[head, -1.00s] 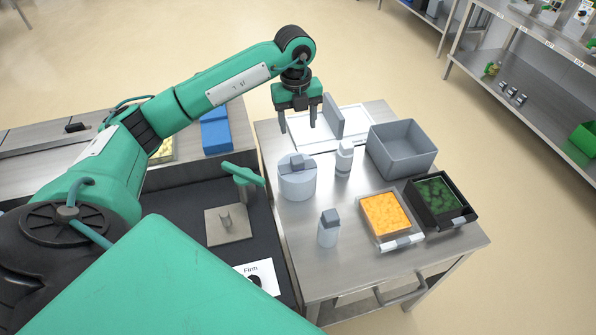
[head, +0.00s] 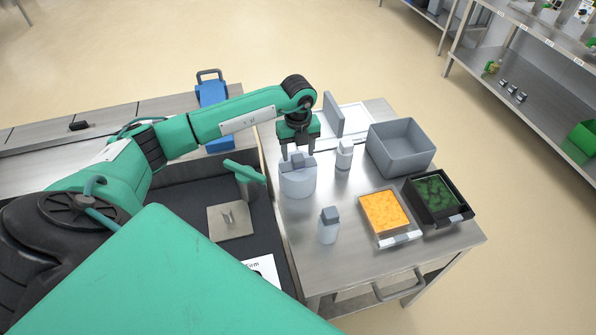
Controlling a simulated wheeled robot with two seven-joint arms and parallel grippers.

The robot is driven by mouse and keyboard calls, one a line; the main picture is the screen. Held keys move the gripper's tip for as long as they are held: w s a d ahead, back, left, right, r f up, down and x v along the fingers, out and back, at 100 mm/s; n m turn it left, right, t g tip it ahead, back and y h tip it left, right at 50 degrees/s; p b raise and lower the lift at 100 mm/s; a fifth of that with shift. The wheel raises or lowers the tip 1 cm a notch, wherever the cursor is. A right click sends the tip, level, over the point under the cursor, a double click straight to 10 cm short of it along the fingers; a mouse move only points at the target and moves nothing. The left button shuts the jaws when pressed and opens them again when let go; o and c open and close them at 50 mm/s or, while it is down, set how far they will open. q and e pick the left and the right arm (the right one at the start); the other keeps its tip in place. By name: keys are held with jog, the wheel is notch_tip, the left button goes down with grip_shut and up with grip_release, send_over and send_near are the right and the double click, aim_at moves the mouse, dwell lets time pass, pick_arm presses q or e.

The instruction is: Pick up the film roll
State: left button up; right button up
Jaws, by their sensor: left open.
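A squat light grey cylinder (head: 298,183), which looks like the film roll, stands upright on the steel table with a small grey block on its top. My left gripper (head: 298,151) is open and points down right over the cylinder. Its fingers reach down close to the block on top, one toward each side. I cannot tell whether they touch it. My right gripper is not in view.
A grey upright panel (head: 333,115) stands behind. A green lever (head: 244,173) is close left.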

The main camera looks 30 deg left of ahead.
pick_arm(q)
jog(key=shift+f, duration=0.95)
jog(key=shift+c, duration=0.2)
grip_shut()
jog(key=shift+r, duration=0.1)
jog(key=shift+r, duration=0.1)
